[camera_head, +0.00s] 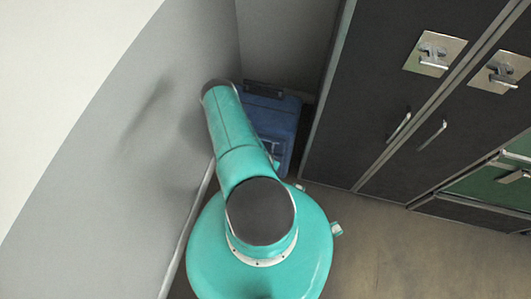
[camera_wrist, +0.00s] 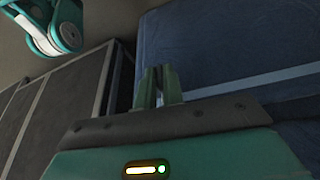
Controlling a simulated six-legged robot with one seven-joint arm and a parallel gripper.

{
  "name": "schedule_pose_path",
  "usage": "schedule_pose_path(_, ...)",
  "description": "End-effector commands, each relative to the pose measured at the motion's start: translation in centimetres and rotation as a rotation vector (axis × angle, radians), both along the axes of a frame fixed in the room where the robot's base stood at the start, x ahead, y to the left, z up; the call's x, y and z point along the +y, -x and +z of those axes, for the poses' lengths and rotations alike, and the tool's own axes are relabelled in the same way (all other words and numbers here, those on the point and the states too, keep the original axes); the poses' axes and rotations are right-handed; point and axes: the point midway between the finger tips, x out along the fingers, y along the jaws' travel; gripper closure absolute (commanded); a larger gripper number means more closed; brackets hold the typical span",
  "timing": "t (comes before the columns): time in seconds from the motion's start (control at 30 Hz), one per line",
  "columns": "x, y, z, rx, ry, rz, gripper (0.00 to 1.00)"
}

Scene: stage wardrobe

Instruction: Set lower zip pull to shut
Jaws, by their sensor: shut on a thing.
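A blue suitcase (camera_head: 283,115) stands upright in the corner between the grey wall and the dark cabinets. It fills the right side of the wrist view (camera_wrist: 225,45), crossed by a pale grey band. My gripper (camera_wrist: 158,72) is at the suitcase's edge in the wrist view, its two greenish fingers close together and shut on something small. That is the lower zip pull by its place, but the fingers hide it. I cannot tell how far along the zip it is. In the head view my arm hides the gripper and much of the suitcase.
Dark cabinets (camera_head: 340,140) with metal handles and latch plates stand close to the right of the suitcase. They are at the left in the wrist view (camera_wrist: 55,110). The grey wall (camera_head: 110,150) closes the left side. Bare floor (camera_head: 400,255) lies at the lower right.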

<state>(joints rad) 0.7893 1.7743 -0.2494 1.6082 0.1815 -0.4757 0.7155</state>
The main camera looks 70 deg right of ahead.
Motion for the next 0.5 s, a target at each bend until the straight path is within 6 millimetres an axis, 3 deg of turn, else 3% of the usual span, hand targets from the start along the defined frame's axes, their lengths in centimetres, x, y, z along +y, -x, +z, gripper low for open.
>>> schedule_pose_path(0.27,-0.11,0.54,0.03,0.004,0.002,-0.004,1.0)
schedule_pose_path(0.3,-0.12,0.57,0.04,0.004,0.002,-0.004,0.89)
schedule_pose_path(0.4,-0.09,0.55,0.03,0.004,0.001,-0.004,0.69)
schedule_pose_path(0.5,-0.07,0.47,0.02,0.003,0.001,-0.002,0.69)
